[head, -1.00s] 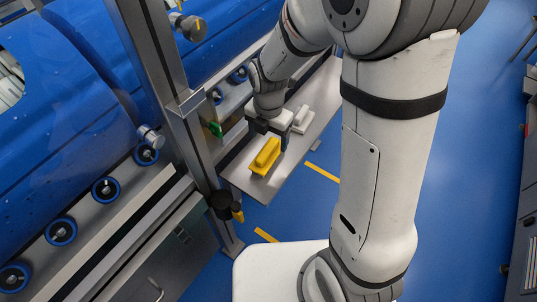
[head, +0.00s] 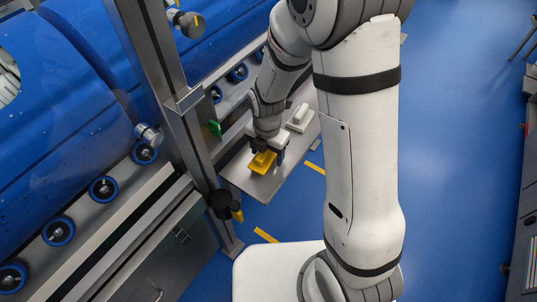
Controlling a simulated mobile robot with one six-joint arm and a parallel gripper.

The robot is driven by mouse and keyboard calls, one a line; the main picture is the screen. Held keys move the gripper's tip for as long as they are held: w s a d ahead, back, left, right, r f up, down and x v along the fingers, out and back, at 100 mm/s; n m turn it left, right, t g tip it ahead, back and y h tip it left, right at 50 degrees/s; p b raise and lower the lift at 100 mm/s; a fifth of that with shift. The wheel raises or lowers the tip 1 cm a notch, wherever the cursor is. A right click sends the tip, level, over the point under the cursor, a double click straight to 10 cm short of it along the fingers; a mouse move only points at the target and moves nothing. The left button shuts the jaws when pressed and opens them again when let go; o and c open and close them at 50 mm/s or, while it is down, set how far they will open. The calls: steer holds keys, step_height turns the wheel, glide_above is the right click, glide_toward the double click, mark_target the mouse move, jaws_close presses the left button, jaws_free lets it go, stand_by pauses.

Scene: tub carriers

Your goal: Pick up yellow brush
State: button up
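The yellow brush (head: 260,166) lies on the grey metal shelf (head: 256,187) beside the blue machine. My gripper (head: 266,153) is over the brush from above, with its dark fingers down around the brush's upper part. One finger shows on the right side of the brush; the other is mostly hidden. The frames do not show whether the fingers press on the brush.
A white brush (head: 300,116) lies on the same shelf, just behind and to the right of my gripper. A steel post (head: 180,110) and a black knob (head: 221,203) stand left of the shelf. Blue floor (head: 450,150) is open to the right.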

steer(key=c, duration=0.9)
step_height(320, 180, up, 10)
steer(key=shift+r+p, duration=0.1)
steer(key=shift+p, duration=0.5)
steer(key=o, duration=0.4)
steer(key=shift+c, duration=1.1)
